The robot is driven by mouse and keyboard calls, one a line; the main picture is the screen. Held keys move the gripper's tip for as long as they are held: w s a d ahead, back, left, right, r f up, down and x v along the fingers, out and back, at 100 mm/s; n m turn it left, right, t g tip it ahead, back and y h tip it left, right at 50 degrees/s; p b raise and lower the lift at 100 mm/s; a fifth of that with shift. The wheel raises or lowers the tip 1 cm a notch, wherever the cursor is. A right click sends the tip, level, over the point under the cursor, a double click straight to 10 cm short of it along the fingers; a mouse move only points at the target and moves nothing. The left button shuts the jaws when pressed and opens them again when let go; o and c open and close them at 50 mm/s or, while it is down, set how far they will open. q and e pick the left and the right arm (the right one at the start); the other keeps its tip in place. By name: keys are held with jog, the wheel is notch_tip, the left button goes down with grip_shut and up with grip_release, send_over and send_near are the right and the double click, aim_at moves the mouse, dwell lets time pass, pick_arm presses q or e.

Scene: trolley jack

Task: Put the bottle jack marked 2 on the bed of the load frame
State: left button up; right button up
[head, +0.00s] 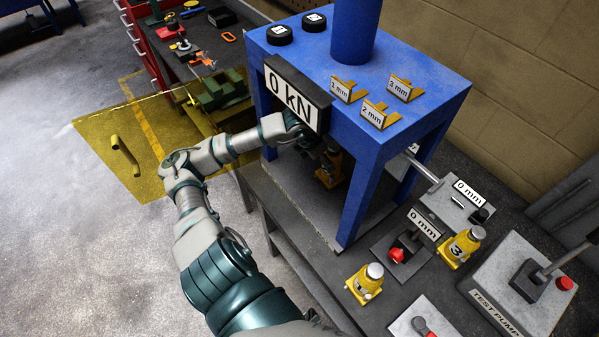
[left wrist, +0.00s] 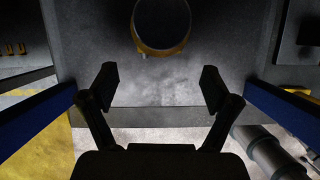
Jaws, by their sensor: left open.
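The blue load frame (head: 360,190) stands on the dark bench, and its grey bed (head: 305,205) shows between its legs. A yellow bottle jack (head: 329,174) stands inside the frame over the bed; my arm partly hides it and I cannot read its number. My left arm reaches into the frame from the left. My left gripper (left wrist: 160,87) is open and empty in the left wrist view. A round dark shape with a yellow rim (left wrist: 161,50), seemingly the jack, is just beyond its fingertips, apart from them. My right gripper is not in view.
A jack marked 3 (head: 459,249) and another yellow jack (head: 364,285) stand on the bench right of the frame. The test pump (head: 513,290) is at far right. A "0 kN" display (head: 296,92) hangs at the frame's front, close to my forearm. A yellow flap (head: 140,150) is at left.

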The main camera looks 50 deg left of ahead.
pick_arm(q)
jog(key=s+a+b, duration=0.1)
jog(key=s+b, duration=0.3)
jog(key=s, duration=0.4)
jog(key=shift+s, duration=0.35)
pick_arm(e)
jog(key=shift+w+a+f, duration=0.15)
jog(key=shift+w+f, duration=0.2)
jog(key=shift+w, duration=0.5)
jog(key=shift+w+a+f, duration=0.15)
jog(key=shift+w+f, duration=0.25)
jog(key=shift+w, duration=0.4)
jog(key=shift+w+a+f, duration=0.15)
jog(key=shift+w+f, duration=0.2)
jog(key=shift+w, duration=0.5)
